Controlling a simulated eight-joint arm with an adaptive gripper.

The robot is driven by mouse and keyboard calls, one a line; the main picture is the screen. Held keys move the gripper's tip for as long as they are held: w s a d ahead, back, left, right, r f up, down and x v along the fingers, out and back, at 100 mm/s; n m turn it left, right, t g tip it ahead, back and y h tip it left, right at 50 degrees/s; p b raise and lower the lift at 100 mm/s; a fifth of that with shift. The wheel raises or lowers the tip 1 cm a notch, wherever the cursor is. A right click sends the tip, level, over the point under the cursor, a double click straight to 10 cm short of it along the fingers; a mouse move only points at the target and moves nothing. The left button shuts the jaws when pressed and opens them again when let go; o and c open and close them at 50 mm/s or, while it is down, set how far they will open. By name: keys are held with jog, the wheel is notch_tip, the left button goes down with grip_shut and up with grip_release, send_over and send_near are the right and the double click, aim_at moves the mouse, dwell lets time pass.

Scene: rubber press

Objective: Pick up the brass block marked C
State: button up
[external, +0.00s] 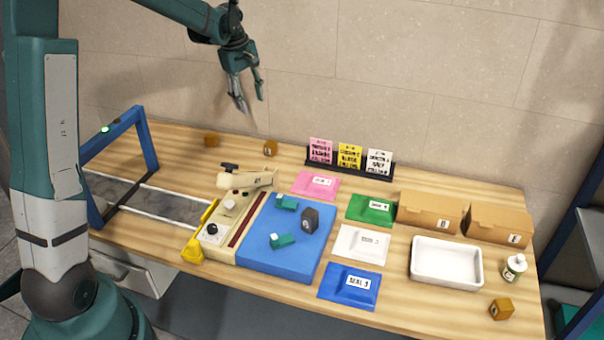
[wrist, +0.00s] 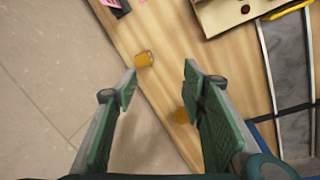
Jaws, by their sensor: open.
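Three small brass-coloured blocks are on the wooden table. One block (external: 211,140) is at the back left, a second block (external: 270,148) is to its right near the wall, and a third block (external: 501,309) is at the front right corner. Some faces carry dark marks, but I cannot tell which is C. My gripper (external: 250,102) is open and empty, high above the table's back edge. In the wrist view, the second block (wrist: 144,60) shows between the fingers, beyond the tips. The first block (wrist: 181,116) is partly hidden by the right finger.
A cream sealing press (external: 232,205) and a blue mat (external: 285,250) with teal pieces and a dark block stand mid-table. A card rack (external: 350,170) is right of the second block. Packets, boxes, a white tray (external: 446,280) and a bottle (external: 514,267) fill the right.

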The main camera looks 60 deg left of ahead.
jog(key=s+a+f+n, duration=0.45)
jog(key=a+f, duration=0.45)
jog(key=a, duration=0.5)
jog(key=n+h, duration=0.2)
jog(key=n, duration=0.1)
send_over(210, 135)
jog(key=a, duration=0.1)
jog(key=shift+g, duration=0.3)
jog(key=f, duration=0.6)
jog(key=s+f, duration=0.1)
jog(key=f, duration=0.2)
jog(key=shift+w+f, duration=0.1)
jog(key=shift+f, duration=0.05)
jog(key=shift+w+d+f, duration=0.1)
jog(key=shift+w+f, duration=0.05)
jog(key=shift+f, duration=1)
jog(key=shift+f, duration=0.1)
jog(key=shift+w+d+f+p, duration=0.1)
jog(key=shift+w+f, duration=0.05)
jog(key=shift+f, duration=0.65)
jog(key=shift+w+d+f+p, duration=0.1)
jog(key=shift+f, duration=0.75)
jog(key=shift+w+d+f+p, duration=0.1)
jog(key=shift+w+f, duration=0.05)
jog(key=shift+f, duration=0.65)
